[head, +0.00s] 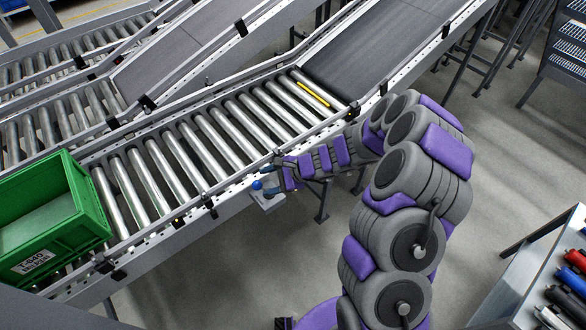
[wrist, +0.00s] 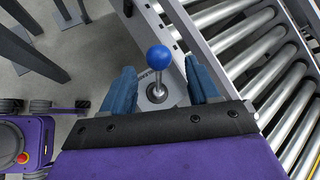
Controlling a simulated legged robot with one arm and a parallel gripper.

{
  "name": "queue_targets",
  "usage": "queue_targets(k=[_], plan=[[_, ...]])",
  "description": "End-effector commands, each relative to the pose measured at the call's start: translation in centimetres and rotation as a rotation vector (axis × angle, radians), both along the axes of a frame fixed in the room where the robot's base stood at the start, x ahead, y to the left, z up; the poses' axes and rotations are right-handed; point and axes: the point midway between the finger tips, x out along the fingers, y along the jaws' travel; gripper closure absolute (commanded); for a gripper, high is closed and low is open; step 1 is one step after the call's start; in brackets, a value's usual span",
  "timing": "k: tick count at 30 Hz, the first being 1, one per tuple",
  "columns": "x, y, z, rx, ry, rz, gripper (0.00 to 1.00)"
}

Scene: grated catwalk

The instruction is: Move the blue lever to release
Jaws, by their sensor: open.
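The blue lever is a round blue knob on a short metal stem, standing on a grey base plate at the side of the roller conveyor. In the wrist view the blue knob (wrist: 158,57) sits between the two blue fingers of my gripper (wrist: 162,88), with a gap on each side. My gripper is open and empty. In the head view my gripper (head: 268,180) is at the conveyor's near side, with the blue knob (head: 257,185) at its fingertips. The base plate (head: 269,201) shows just below it.
A green crate (head: 40,215) stands on the rollers at the left. The roller conveyor (head: 175,160) runs up to a dark belt (head: 370,45). A table with coloured cylinders (head: 560,285) is at the lower right.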

Motion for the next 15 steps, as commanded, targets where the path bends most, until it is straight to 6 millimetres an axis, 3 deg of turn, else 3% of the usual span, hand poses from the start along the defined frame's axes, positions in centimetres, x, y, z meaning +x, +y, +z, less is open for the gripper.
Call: queue_targets(k=[9,15], plan=[[-1.0,-5.2,4.2,-0.007,-0.002,-0.005,0.40],[-1.5,-7.2,5.8,-0.003,-0.002,-0.003,0.40]])
